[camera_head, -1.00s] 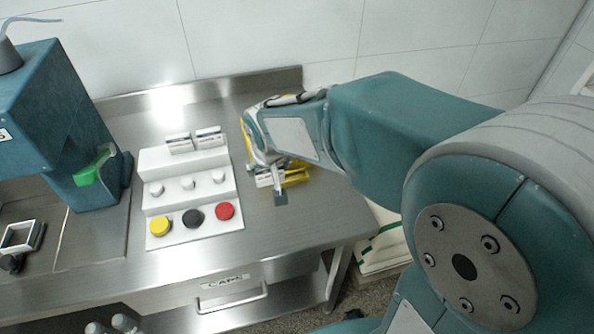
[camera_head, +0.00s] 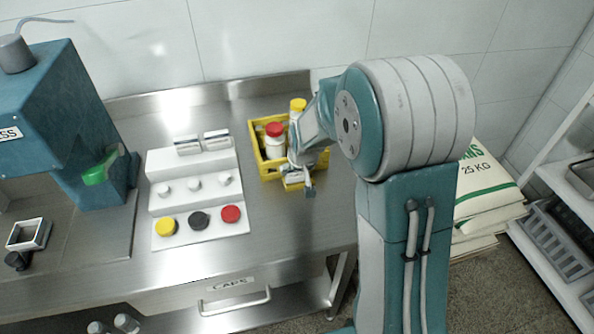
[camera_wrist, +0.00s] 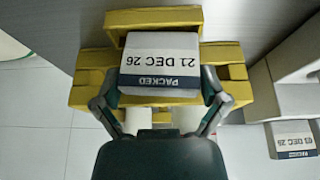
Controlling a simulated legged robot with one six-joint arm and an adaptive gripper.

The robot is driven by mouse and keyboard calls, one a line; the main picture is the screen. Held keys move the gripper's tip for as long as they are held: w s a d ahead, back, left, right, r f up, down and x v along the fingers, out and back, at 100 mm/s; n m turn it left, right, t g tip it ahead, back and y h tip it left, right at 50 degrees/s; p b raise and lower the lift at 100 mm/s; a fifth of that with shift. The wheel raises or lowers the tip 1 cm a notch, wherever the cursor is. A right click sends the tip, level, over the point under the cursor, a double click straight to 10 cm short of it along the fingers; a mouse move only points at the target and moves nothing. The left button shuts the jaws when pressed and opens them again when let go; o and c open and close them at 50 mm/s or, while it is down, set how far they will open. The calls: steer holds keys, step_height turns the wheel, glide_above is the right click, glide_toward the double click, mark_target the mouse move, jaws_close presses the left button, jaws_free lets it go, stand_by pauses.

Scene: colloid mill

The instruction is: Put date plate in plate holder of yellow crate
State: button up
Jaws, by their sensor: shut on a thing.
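The date plate (camera_wrist: 160,65) is a white block with a dark band, reading "PACKED 21 DEC 26" upside down in the wrist view. My gripper (camera_wrist: 160,100) is shut on it, one finger at each side. In the head view the plate (camera_head: 293,181) is at the near side of the yellow crate (camera_head: 267,168), beside my gripper (camera_head: 307,186). In the wrist view the plate overlaps a yellow ledge on the crate (camera_wrist: 238,85), which looks like the plate holder (camera_wrist: 150,20). I cannot tell whether the plate is seated in it.
The crate holds a red-capped bottle (camera_head: 274,142) and a yellow-capped one (camera_head: 297,107). A white stepped stand (camera_head: 195,210) to the left carries two other plates, white pieces and coloured caps. The blue machine (camera_head: 60,120) stands further left. Steel counter between stand and crate is clear.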

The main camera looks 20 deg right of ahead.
steer(key=shift+s+d+f, duration=0.1)
steer(key=shift+d+f, duration=0.3)
steer(key=shift+d, duration=0.05)
steer(key=shift+f, duration=0.1)
steer(key=o, duration=0.9)
steer(key=shift+a, duration=0.45)
steer(key=shift+d, duration=0.1)
steer(key=shift+d+r, duration=0.1)
steer(key=shift+r, duration=0.15)
steer(key=v, duration=1.2)
steer(key=s+r, duration=0.4)
steer(key=s, duration=0.7)
steer(key=s+r+t, duration=0.1)
steer(key=s+r, duration=0.3)
steer(key=s, duration=0.8)
steer(key=shift+r, duration=0.4)
